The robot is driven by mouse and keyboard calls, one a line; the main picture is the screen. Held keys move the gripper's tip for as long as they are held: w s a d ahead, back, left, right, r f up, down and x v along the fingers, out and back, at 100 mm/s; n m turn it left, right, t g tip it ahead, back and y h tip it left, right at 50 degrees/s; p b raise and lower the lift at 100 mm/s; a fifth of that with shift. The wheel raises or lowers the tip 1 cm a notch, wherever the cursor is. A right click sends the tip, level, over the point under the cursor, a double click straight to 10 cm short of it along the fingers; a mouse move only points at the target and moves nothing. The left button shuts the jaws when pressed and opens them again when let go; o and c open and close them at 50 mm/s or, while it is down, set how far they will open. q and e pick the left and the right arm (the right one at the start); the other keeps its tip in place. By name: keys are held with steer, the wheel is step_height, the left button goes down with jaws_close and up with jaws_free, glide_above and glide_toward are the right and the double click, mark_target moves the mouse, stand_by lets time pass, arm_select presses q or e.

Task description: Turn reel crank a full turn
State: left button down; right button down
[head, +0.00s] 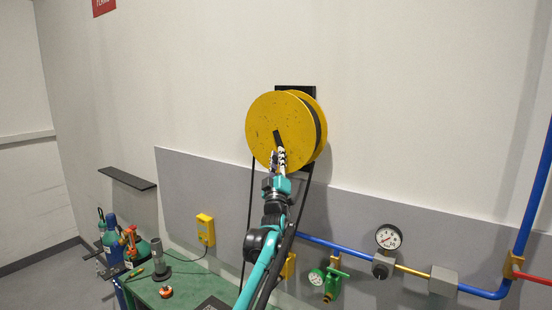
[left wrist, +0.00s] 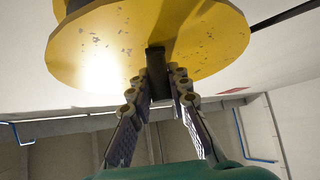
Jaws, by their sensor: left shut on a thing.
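The yellow reel (head: 263,118) is mounted on the wall in the head view, its round face turned towards me. The black reel crank (head: 278,137) runs from near the middle of that face downwards. My left gripper (head: 280,157) is at the crank's lower end, in front of the lower part of the face. The left wrist view shows the crank (left wrist: 156,62) standing out before the yellow reel (left wrist: 100,50), with its end between the fingers of my left gripper (left wrist: 160,88), which is shut on it. The fingers hide part of the crank. My right gripper is not in view.
A black hose hangs below the reel. A green table (head: 190,287) with small items stands at the lower left, beside gas bottles (head: 113,240). A blue pipe (head: 335,245), a gauge (head: 388,237) and a green valve (head: 334,283) are on the wall at lower right.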

arm_select(q)
steer(key=c, duration=1.4)
jaws_free()
steer(key=v, duration=1.2)
steer(key=shift+r, duration=0.1)
